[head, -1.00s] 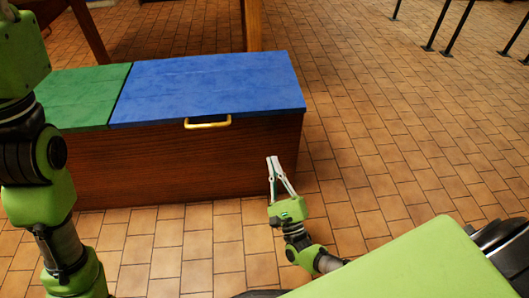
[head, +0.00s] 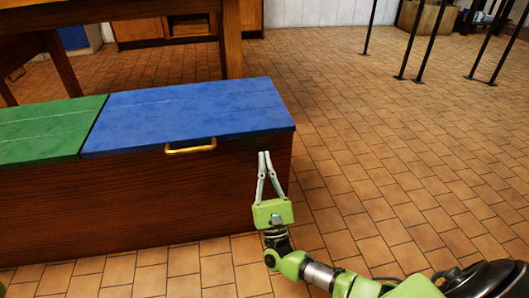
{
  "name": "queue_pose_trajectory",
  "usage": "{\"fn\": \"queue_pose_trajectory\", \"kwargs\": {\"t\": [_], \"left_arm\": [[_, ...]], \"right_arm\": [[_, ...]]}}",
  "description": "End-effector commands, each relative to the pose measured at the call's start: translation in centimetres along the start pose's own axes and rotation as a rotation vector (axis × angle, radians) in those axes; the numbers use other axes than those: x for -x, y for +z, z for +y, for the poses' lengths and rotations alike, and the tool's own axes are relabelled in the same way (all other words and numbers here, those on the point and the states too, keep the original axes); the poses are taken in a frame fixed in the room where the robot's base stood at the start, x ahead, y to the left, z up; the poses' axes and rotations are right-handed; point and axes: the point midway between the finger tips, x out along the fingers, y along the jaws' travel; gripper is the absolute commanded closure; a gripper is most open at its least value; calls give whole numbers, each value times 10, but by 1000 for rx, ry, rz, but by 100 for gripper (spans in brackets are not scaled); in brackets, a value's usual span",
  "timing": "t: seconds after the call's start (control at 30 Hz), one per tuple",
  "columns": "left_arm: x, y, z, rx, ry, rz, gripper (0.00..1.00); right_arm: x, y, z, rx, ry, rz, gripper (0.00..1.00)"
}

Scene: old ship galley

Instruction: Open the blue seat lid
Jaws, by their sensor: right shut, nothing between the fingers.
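The blue seat lid (head: 190,108) lies flat and shut on the right part of a dark wooden bench box (head: 120,207). A brass handle (head: 191,147) sits at its front edge. My right gripper (head: 264,155) is in front of the box, right of the handle and apart from it. Its fingers are shut at the tips with nothing between them, and they point toward the box's front near its right end. I cannot tell how close the tips are to the wood. My left gripper is not in view.
A green lid (head: 45,130) covers the box's left part. A wooden table (head: 150,12) with legs stands behind the box. Black metal posts (head: 412,40) stand at the far right. The tiled floor (head: 380,170) right of the box is clear.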

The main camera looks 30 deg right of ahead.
Motion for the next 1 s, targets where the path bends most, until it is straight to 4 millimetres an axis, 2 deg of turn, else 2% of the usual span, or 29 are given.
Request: {"fn": "queue_pose_trajectory", "kwargs": {"t": [0.1,0.3,0.77,1.0], "left_arm": [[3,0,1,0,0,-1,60],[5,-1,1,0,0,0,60],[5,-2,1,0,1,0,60],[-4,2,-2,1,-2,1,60]], "right_arm": [[-13,12,0,-3,1,-2,100],[-26,24,0,0,0,-1,100],[-29,28,0,1,0,2,100],[-35,34,0,1,-1,17,100]]}}
